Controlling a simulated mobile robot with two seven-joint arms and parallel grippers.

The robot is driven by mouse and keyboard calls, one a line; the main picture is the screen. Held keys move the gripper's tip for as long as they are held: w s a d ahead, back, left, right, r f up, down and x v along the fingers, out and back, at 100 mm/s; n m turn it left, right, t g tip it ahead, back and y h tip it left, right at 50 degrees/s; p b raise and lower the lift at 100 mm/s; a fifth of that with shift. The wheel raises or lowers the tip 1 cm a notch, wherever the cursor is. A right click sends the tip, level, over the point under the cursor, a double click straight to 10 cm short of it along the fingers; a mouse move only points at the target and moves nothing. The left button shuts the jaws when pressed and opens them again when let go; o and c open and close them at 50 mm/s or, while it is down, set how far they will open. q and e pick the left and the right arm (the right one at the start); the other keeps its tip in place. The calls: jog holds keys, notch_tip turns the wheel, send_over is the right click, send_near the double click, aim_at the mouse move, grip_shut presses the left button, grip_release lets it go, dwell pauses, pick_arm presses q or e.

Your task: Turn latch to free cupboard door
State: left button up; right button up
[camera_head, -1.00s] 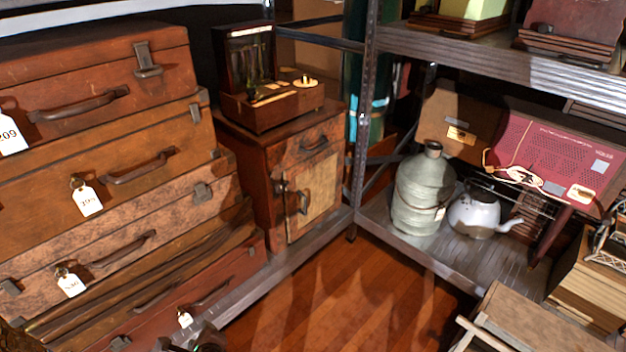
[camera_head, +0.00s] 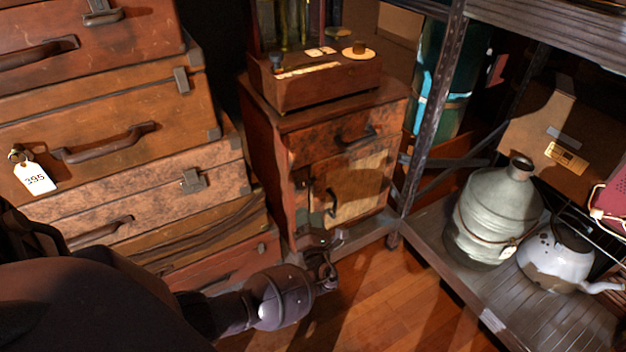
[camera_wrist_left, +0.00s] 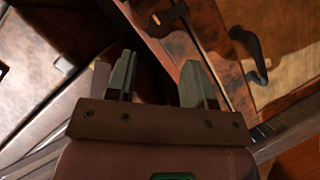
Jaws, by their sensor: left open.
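The small wooden cupboard (camera_head: 262,170) stands right of the stacked suitcases. Its door (camera_head: 362,182) has a pale panel and looks shut, with a dark curved handle (camera_head: 331,202) near its left edge; the handle also shows in the left wrist view (camera_wrist_left: 252,52). A dark latch plate (camera_wrist_left: 168,19) shows at the top of the left wrist view, on the wood left of the handle. My left gripper (camera_head: 322,262) is low in front of the cupboard's lower edge. Its two fingers (camera_wrist_left: 160,78) are apart and empty, not touching the latch or handle. My right gripper is out of view.
Stacked suitcases (camera_head: 100,150) stand close on the left. A metal shelf (camera_head: 470,275) on the right holds a grey-green jug (camera_head: 492,212) and a white kettle (camera_head: 552,262). A wooden box (camera_head: 320,85) sits on the cupboard. Wooden floor (camera_head: 390,310) is clear in front.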

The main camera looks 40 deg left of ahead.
aim_at(303, 187)
pick_arm(q)
jog(key=b+x, duration=0.1)
jog(key=x, duration=0.8)
jog(key=shift+w+a, duration=0.25)
jog(key=shift+a, duration=0.1)
jog(key=c, duration=0.6)
